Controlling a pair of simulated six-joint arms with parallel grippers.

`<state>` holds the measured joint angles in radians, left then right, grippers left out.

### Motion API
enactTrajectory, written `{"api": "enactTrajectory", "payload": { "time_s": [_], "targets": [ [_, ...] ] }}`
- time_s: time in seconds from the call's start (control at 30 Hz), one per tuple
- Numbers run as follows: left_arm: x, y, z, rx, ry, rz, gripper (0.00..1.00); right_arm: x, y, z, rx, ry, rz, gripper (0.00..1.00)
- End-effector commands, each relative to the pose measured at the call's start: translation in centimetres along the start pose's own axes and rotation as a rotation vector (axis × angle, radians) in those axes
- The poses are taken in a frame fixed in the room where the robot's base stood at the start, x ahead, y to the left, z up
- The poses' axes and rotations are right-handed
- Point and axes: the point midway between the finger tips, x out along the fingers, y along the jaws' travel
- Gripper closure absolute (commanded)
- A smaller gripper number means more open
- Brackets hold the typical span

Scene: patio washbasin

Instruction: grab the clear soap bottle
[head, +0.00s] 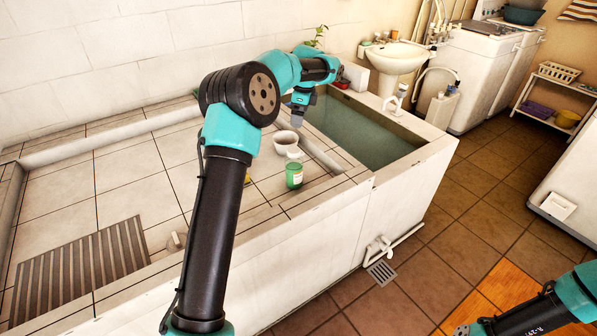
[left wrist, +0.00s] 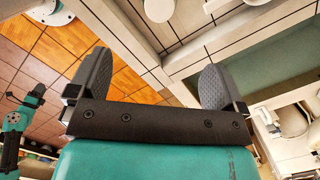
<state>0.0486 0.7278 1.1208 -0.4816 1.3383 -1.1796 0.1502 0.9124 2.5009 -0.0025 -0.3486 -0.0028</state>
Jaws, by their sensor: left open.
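I cannot make out a clear soap bottle for certain in either view. A green translucent container with a pale top (head: 294,175) stands upright on the tiled counter, below my left forearm. My left gripper (head: 297,117) hangs above the counter near a pale bowl (head: 285,141), small and partly hidden by my wrist. In the left wrist view its fingers (left wrist: 157,62) are wide apart with nothing between them. My right gripper (head: 468,329) is at the bottom edge, low over the floor; its jaws are too unclear to read.
The water-filled basin (head: 370,140) lies right of the counter's raised edge. A white sink (head: 396,57) is behind. A slatted drainboard (head: 85,270) is at front left. The left counter is mostly clear.

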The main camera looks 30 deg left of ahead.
Motion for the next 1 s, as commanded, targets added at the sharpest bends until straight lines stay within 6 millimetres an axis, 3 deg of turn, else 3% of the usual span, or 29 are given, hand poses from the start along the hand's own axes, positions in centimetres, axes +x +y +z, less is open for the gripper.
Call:
{"api": "enactTrajectory", "payload": {
  "time_s": [0.27, 0.43, 1.0],
  "targets": [
    [0.1, 0.0, 0.0, 0.0, 0.001, 0.001, 0.03, 0.0, 0.0, 0.0, 0.0, 0.0, 0.0, 0.57],
    [1.4, 0.0, 0.0, 0.001, 0.001, 0.002, 0.03, 0.0, 0.0, 0.0, 0.0, 0.0, 0.0, 0.57],
    [10.8, 0.1, -0.1, 0.001, 0.001, 0.002, 0.03, 0.0, 0.0, 0.0, 0.0, 0.0, 0.0, 0.57]
  ]
}}
